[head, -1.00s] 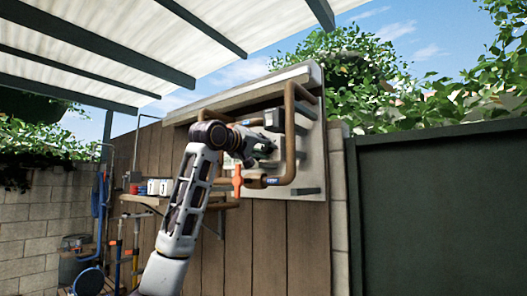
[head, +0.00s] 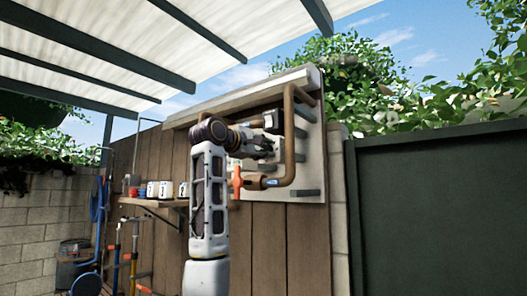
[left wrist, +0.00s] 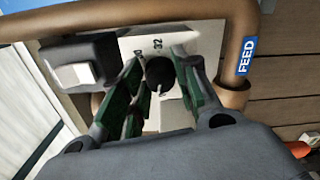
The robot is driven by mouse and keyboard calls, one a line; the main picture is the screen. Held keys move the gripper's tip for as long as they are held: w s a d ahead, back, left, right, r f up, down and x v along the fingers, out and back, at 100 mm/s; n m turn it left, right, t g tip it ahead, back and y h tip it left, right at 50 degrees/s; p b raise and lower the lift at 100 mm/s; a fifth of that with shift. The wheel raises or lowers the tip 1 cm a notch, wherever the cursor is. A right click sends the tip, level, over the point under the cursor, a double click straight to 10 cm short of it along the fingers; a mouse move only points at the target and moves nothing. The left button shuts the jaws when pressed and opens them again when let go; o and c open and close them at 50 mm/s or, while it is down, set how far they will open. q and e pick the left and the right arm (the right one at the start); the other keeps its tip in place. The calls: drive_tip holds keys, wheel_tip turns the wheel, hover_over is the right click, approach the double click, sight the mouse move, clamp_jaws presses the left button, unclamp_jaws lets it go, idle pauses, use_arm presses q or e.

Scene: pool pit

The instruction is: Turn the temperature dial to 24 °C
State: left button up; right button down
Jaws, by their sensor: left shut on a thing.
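The temperature dial (left wrist: 160,74) is a dark round knob with a pale pointer line, on a white scale plate (left wrist: 198,36) in the left wrist view. The figure 32 shows above it; another number to its left is partly covered. My left gripper (left wrist: 157,84) has its green-padded fingers on both sides of the dial and is shut on it. In the head view my left gripper (head: 266,146) is at the wall panel and hides the dial. The pointer's exact reading cannot be told. My right gripper is out of view.
A copper pipe (head: 289,150) runs close around the gripper, with an orange valve handle (head: 237,182) below. A dark box with a pale square button (left wrist: 75,75) sits left of the dial. A shelf with cups (head: 153,203) is at the left.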

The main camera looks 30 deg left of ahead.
use_arm(q)
drive_tip(key=shift+f+n, duration=0.1)
drive_tip(key=shift+n, duration=1.5)
drive_tip(key=o, duration=1)
drive_tip(key=shift+s, duration=0.1)
drive_tip(key=shift+s, duration=0.4)
drive_tip(key=s, duration=0.7)
drive_tip(key=s+a, duration=0.1)
drive_tip(key=s, duration=0.3)
